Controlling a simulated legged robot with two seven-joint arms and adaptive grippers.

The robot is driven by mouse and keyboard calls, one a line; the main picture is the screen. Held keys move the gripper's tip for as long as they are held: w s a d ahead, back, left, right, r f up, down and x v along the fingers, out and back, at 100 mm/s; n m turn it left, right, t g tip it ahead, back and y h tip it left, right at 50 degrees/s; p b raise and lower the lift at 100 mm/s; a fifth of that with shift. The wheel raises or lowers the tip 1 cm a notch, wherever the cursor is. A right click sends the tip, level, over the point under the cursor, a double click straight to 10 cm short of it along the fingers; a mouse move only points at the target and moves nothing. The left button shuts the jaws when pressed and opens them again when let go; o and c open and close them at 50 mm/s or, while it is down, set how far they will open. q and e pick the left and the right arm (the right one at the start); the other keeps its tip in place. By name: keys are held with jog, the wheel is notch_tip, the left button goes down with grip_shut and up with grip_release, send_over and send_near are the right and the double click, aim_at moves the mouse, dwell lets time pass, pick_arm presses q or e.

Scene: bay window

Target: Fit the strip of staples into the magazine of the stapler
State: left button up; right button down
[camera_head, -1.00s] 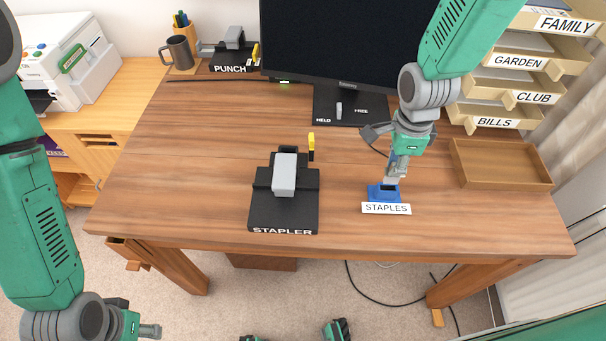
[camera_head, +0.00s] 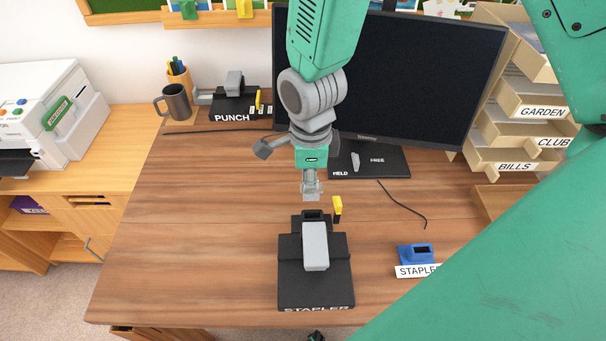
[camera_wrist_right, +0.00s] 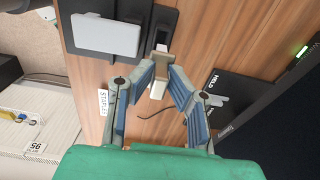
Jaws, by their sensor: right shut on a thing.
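The black stapler (camera_head: 315,285) stands on the desk with its grey arm (camera_head: 315,247) over it. Its magazine opening (camera_head: 312,215) is at the back end. My right gripper (camera_head: 311,180) is shut on the light grey strip of staples (camera_head: 311,192), upright behind and above that opening. In the right wrist view the strip (camera_wrist_right: 157,89) sits between the fingertips (camera_wrist_right: 161,73), near the black magazine end; I cannot tell whether they touch. The blue staples holder (camera_head: 406,256), at the right, shows a dark empty slot. My left gripper is out of view.
A yellow-and-black tab (camera_head: 337,206) stands just right of the magazine opening. The monitor (camera_head: 390,85) and its HELD/FREE base (camera_head: 385,160) are behind my right gripper. The punch (camera_head: 235,104) and mug (camera_head: 175,102) are at back left. The left desk area is clear.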

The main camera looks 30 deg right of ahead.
aim_at(308, 199)
jog(key=shift+w+d, duration=0.15)
jog(key=shift+d, duration=0.35)
jog(key=shift+d+f, duration=0.15)
jog(key=shift+d, duration=0.3)
jog(key=shift+a+p, duration=0.2)
jog(key=shift+p, duration=0.1)
jog(key=shift+a, duration=0.35)
jog(key=shift+a+f+b, duration=0.3)
jog(key=shift+f+b, duration=0.1)
jog(key=shift+f, duration=0.25)
jog(key=shift+a+f+b, duration=0.25)
jog(key=shift+f+b, duration=0.15)
jog(key=shift+f, duration=0.2)
jog(key=f, duration=0.1)
jog(key=d+f+b, duration=0.1)
jog(key=f, duration=0.1)
jog(key=shift+a, duration=0.35)
jog(key=shift+d, duration=0.4)
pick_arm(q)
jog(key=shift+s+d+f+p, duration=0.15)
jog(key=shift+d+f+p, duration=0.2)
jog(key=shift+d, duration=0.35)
pick_arm(e)
jog(key=shift+d+f, duration=0.1)
jog(key=shift+d, duration=0.35)
